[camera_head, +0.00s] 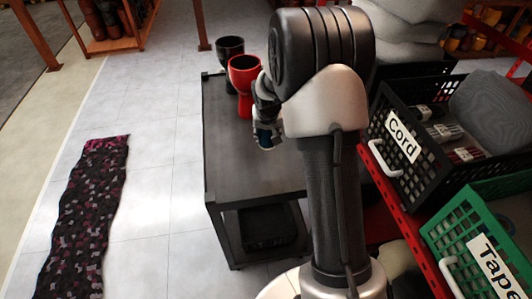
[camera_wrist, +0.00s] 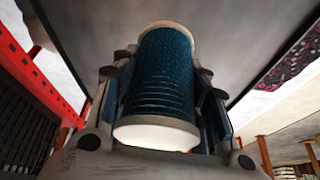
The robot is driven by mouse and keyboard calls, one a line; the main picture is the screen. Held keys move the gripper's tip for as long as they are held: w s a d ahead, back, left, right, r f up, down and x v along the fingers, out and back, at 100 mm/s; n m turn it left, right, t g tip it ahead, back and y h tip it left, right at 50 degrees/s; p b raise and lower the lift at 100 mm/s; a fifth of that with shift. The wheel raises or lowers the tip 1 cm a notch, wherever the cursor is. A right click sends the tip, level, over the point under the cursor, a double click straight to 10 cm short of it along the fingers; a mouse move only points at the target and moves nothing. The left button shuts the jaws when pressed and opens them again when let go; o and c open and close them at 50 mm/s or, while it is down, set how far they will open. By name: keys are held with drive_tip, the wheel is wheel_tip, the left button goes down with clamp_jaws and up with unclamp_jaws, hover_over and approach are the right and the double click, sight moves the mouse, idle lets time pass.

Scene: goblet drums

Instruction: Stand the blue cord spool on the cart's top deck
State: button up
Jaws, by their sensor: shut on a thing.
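The blue cord spool (camera_wrist: 160,75), with pale rims at both ends, sits between the fingers of my gripper (camera_wrist: 163,68) in the wrist view. My gripper is shut on its sides. In the head view my gripper (camera_head: 266,128) is over the dark cart's top deck (camera_head: 235,165), near its right side, and the spool (camera_head: 267,142) shows only as a small bluish piece below my wrist. My arm hides much of it. I cannot tell whether the spool touches the deck.
A red goblet drum (camera_head: 244,75) and a black goblet drum (camera_head: 230,48) stand at the deck's far end. The deck's near left part is bare. A black Cord crate (camera_head: 425,185) and a green Tape crate (camera_head: 460,225) stand on the right.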

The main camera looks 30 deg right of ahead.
wheel_tip(320, 180, down, 10)
drive_tip(key=b, duration=0.2)
drive_tip(key=shift+f+b, duration=0.15)
drive_tip(key=shift+b, duration=0.2)
drive_tip(key=shift+f, duration=0.15)
drive_tip(key=o, duration=1.1)
